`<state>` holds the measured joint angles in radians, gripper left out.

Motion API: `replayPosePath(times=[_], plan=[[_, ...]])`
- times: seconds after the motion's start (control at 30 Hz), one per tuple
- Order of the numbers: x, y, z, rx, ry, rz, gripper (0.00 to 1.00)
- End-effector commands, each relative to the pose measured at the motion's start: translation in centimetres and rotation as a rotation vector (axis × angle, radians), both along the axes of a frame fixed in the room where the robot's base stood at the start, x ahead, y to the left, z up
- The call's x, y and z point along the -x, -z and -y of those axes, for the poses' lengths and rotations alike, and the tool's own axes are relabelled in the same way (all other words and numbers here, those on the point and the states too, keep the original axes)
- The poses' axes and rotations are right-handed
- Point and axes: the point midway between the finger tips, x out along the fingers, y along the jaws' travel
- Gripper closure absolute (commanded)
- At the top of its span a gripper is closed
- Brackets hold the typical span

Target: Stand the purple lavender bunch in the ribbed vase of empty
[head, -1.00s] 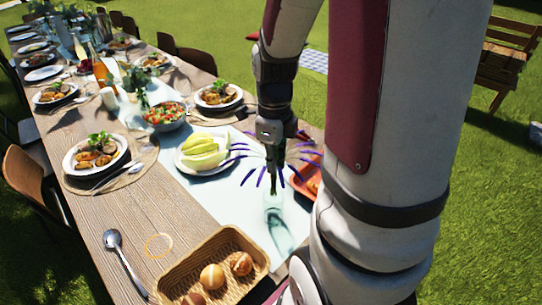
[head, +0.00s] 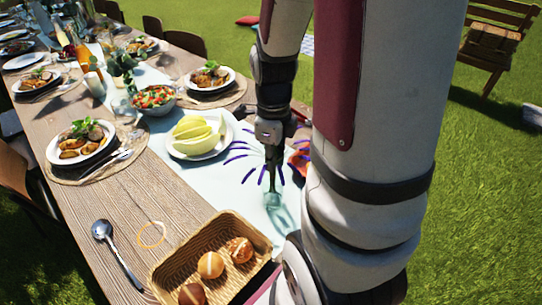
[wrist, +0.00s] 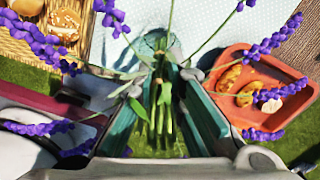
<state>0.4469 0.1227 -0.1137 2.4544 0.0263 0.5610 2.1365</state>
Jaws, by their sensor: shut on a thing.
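My gripper (head: 271,160) is shut on the purple lavender bunch (wrist: 163,105), holding it by its green stems. The bunch points downward stem-first in the head view, with purple flower spikes (head: 238,157) fanned out around the fingers. A pale teal glass vase (head: 283,218) stands on the table runner just below the stems. In the wrist view a round glass shape, apparently the vase (wrist: 150,42), shows beyond the fingertips. Whether the stem ends are inside the vase mouth or just above it, I cannot tell. The vase's ribs are not clear.
A bread basket (head: 165,270) with rolls is at the near side. An orange tray (wrist: 262,72) with pastries lies beside the vase. A plate of melon slices (head: 205,152) and a salad bowl (head: 172,107) stand behind. My arm hides the table's right part.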

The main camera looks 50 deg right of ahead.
Motion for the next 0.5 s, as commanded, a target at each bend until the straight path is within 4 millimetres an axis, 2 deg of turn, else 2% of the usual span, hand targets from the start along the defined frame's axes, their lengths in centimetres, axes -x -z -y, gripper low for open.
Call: replayPosePath(times=[0.37, 0.4, 0.47, 0.5], plan=[[0.03, 0.18, -0.02, 0.0, 0.0, 0.0, 1.0], [0.02, 0.18, -0.02, 0.0, 0.0, 0.0, 0.8], [0.02, 0.18, -0.02, 0.0, 0.0, 0.0, 0.67], [0.02, 0.18, -0.02, 0.0, 0.0, 0.0, 0.66]])
